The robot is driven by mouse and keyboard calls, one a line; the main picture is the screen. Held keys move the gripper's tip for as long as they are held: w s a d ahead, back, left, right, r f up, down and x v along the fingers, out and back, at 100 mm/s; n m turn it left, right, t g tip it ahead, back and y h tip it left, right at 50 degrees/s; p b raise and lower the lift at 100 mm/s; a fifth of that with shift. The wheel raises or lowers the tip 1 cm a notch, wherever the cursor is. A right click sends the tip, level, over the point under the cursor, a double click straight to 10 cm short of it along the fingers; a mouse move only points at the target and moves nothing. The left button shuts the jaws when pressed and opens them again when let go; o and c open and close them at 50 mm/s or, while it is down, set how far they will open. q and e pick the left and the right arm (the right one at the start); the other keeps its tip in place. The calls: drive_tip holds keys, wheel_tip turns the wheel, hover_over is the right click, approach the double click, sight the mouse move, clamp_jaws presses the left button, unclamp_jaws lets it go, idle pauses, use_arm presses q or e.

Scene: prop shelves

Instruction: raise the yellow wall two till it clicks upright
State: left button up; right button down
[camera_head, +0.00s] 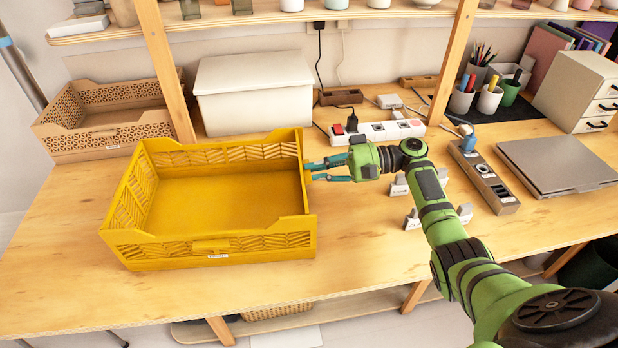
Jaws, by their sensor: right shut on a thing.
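A yellow folding crate (215,249) stands on the wooden table, left of centre. Its back wall (225,153), left wall (133,193) and front wall stand upright. The right wall (304,185) shows only as a narrow strip seen nearly edge-on, so its exact tilt is hard to tell. My right gripper (309,171) reaches in from the right with its teal fingers at this right wall, shut on it around the middle of its length. Which wall is number two cannot be read. My left gripper is not in view.
A white lidded box (253,105) stands behind the crate and a brown crate (103,125) at the back left. A power strip (377,132), plugs and a grey socket bar (484,178) lie near my right arm. The table in front of the crate is clear.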

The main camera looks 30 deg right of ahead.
drive_tip(key=shift+s+d+f, duration=0.2)
drive_tip(key=shift+d+f, duration=0.05)
drive_tip(key=shift+f, duration=0.1)
idle(0.3)
drive_tip(key=c, duration=1.2)
unclamp_jaws()
drive_tip(key=shift+d, duration=0.1)
drive_tip(key=v, duration=1.2)
